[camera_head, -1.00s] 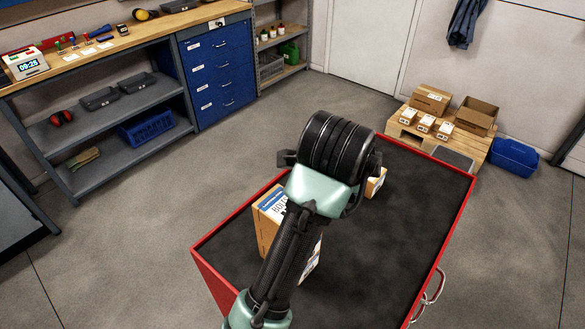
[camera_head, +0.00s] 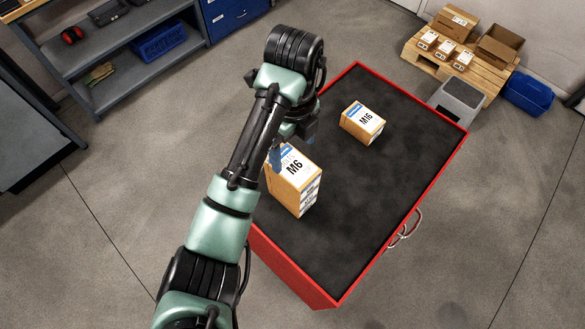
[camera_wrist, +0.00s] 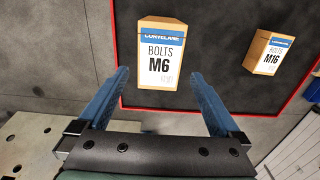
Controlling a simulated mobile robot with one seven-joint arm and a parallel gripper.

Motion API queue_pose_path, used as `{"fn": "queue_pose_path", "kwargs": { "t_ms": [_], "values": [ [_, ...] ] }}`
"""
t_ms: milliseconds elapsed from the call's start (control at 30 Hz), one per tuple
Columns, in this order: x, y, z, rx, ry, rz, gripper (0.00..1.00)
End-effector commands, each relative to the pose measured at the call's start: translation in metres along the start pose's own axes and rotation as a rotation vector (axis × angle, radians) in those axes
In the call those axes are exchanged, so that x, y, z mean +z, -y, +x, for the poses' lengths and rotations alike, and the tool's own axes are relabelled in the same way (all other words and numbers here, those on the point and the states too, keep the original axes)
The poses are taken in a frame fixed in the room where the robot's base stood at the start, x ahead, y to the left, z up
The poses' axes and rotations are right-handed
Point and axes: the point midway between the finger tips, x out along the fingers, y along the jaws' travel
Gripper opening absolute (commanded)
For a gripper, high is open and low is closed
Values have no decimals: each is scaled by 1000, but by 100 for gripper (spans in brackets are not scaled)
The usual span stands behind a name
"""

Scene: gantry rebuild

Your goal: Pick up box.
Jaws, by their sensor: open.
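Two cardboard boxes with white and blue labels stand on the black top of a red cart. The larger M6 bolts box (camera_head: 294,180) is near the cart's left edge; it also shows in the wrist view (camera_wrist: 160,55). The smaller M16 box (camera_head: 363,121) stands farther back, and in the wrist view (camera_wrist: 266,54) it is at the right. My gripper (camera_wrist: 160,85) is open and empty, its blue fingers apart with the M6 box ahead between their lines. In the head view my arm hides most of the gripper, with a blue finger beside the M6 box.
The cart top (camera_head: 370,200) has a red raised rim and is clear on its right and front. A pallet (camera_head: 425,60) with boxes, a grey bin (camera_head: 457,100) and a blue crate (camera_head: 528,93) stand behind it. Shelving (camera_head: 110,62) is at the back left.

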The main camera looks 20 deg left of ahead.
Motion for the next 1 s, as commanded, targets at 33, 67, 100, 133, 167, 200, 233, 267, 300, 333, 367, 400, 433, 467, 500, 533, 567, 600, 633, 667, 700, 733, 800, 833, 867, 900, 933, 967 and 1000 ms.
{"fn": "queue_pose_path", "kwargs": {
  "t_ms": [33, 67, 100, 133, 167, 200, 233, 267, 300, 333, 367, 400, 433, 467, 500, 533, 567, 600, 633, 667, 700, 733, 800, 833, 867, 900, 933, 967, 1000],
  "values": [
    [-1, 0, 18, -1, -3, 0, 100],
    [-1, 0, 23, -1, -2, -1, 100],
    [-1, 0, 28, -1, -2, 0, 100],
    [0, 1, 31, -2, -1, 0, 100],
    [0, 1, 34, -2, 0, -1, 100],
    [0, 1, 37, -2, 0, -1, 100],
    [0, 1, 39, -2, 0, -1, 100],
    [0, 1, 41, -2, 0, -1, 100],
    [0, 1, 42, -2, 0, -1, 100],
    [0, 0, 42, -2, 1, -2, 100],
    [1, 0, 43, -2, 1, -2, 100],
    [1, 0, 44, -2, 1, -2, 100],
    [1, 0, 46, -2, 1, -2, 100],
    [1, 0, 48, -2, 1, -2, 100],
    [1, -1, 53, 0, -1, -2, 100],
    [1, -1, 58, 0, -2, -3, 100],
    [2, -2, 60, 1, -2, -4, 100],
    [2, -2, 64, 1, -1, -4, 100],
    [2, -2, 69, 2, -2, -3, 100],
    [2, -2, 74, 2, -1, -2, 100],
    [2, -2, 81, 1, -1, -2, 100],
    [2, -2, 84, 1, -1, -2, 100],
    [3, -2, 90, -1, 1, -2, 100],
    [3, -2, 92, -1, 1, -2, 100],
    [3, -2, 93, -2, 2, -2, 100],
    [3, -1, 93, -3, 2, -2, 100],
    [3, -1, 94, -3, 3, -2, 100],
    [3, -1, 94, -3, 3, -2, 100],
    [3, -1, 94, -3, 3, -2, 100]
  ]
}}
